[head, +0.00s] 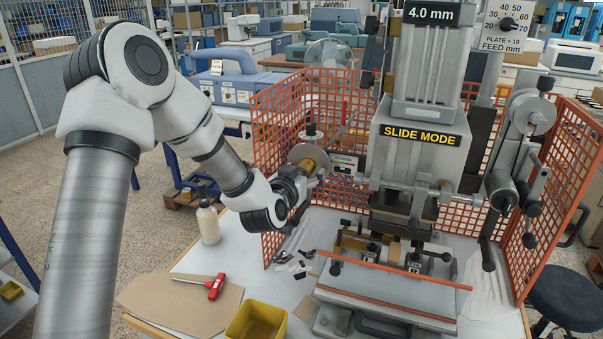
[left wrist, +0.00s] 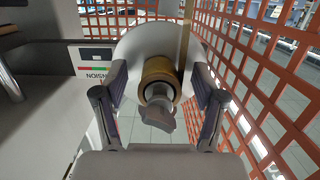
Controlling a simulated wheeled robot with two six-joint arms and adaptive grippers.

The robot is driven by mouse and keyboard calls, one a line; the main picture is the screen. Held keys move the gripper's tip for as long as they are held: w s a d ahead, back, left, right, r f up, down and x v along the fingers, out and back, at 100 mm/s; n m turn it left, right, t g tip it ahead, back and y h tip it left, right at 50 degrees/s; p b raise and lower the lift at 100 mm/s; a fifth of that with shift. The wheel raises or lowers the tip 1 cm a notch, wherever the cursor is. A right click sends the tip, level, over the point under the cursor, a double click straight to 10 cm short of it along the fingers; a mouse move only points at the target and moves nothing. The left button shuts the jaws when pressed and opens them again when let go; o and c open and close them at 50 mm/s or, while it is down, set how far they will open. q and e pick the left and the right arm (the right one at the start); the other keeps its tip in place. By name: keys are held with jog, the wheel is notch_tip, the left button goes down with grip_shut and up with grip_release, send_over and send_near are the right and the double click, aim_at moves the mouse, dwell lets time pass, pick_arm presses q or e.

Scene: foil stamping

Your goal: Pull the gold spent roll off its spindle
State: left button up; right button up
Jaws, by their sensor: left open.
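The gold roll (head: 315,157) sits on its spindle in front of a pale round disc, on the left side of the stamping machine. In the left wrist view the roll (left wrist: 158,70) faces me end-on, with a grey winged knob (left wrist: 158,113) on the spindle end. A gold strip (left wrist: 187,25) runs upward from near the roll. My left gripper (head: 303,178) is at the roll. Its open fingers (left wrist: 159,86) stand on either side of the roll, with visible gaps between them and the gold. The gripper partly hides the roll in the head view.
An orange mesh guard (head: 276,120) stands behind and beside the roll, close to my left fingers. The stamping machine (head: 420,150) stands to the right. A white bottle (head: 208,222), yellow bin (head: 257,322) and red-handled tool (head: 214,287) are on the table.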

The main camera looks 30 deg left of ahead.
pick_arm(q)
jog(key=shift+s+r, duration=0.15)
jog(key=shift+s, duration=0.1)
jog(key=c, duration=0.3)
jog(key=shift+s+d, duration=0.1)
jog(key=c, duration=0.9)
jog(key=shift+r, duration=0.1)
jog(key=shift+s+d+f, duration=0.1)
jog(key=shift+s+f, duration=0.1)
jog(key=shift+s, duration=0.05)
jog(key=v, duration=0.3)
jog(key=f+v, duration=0.1)
jog(key=v, duration=0.6)
jog(key=shift+s+f+b, duration=0.15)
jog(key=shift+f+b, duration=0.05)
jog(key=shift+b, duration=0.2)
